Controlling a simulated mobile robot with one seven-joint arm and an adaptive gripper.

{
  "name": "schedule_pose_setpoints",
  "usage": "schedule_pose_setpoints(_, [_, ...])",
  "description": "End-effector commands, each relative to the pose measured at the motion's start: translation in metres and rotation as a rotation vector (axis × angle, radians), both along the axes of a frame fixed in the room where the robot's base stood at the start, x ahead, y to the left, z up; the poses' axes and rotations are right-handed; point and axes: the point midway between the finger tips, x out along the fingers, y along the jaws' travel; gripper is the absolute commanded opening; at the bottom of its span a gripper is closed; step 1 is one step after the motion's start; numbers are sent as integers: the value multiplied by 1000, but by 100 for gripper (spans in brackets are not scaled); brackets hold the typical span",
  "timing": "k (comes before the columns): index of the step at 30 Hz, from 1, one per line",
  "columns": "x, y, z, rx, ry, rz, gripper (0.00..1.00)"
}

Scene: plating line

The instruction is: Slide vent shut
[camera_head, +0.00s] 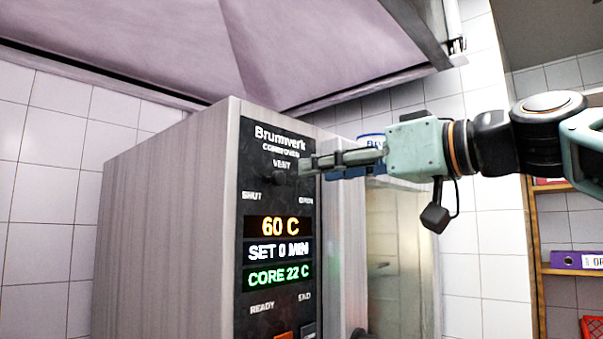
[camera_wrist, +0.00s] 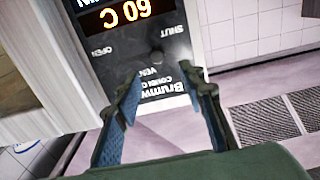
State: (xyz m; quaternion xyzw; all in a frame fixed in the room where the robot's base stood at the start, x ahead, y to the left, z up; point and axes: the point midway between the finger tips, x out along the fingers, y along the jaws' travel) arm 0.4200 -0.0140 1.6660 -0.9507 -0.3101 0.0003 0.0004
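The combi oven's dark control panel (camera_head: 277,220) has a VENT label near its top. A small dark vent knob (camera_head: 279,177) sits just under that label, above and between the SHUT label on the left and the OPEN label on the right. The knob also shows in the wrist view (camera_wrist: 156,58), where the panel appears upside down. My gripper (camera_head: 306,165) reaches in from the right, its tips close to the knob. In the wrist view my gripper (camera_wrist: 165,78) is open, with nothing between its fingers. The knob appears beyond the fingertips; I cannot see contact.
The oven (camera_head: 160,220) has a grey side wall. A large hood (camera_head: 220,45) hangs above it. An orange button (camera_head: 284,336) sits low on the panel.

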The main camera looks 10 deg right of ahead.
Motion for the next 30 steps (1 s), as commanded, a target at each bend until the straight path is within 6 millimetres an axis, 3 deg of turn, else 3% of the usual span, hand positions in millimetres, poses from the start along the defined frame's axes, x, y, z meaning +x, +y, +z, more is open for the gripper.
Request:
schedule_pose_setpoints(7, [-24, -17, 0, 0, 0, 1, 37])
schedule_pose_setpoints(25, [-26, -18, -1, -1, 3, 1, 37])
schedule_pose_setpoints(28, [-24, -13, -12, -4, 36, -3, 37])
schedule_pose_setpoints(30, [-23, -5, -31, -10, 93, -10, 37])
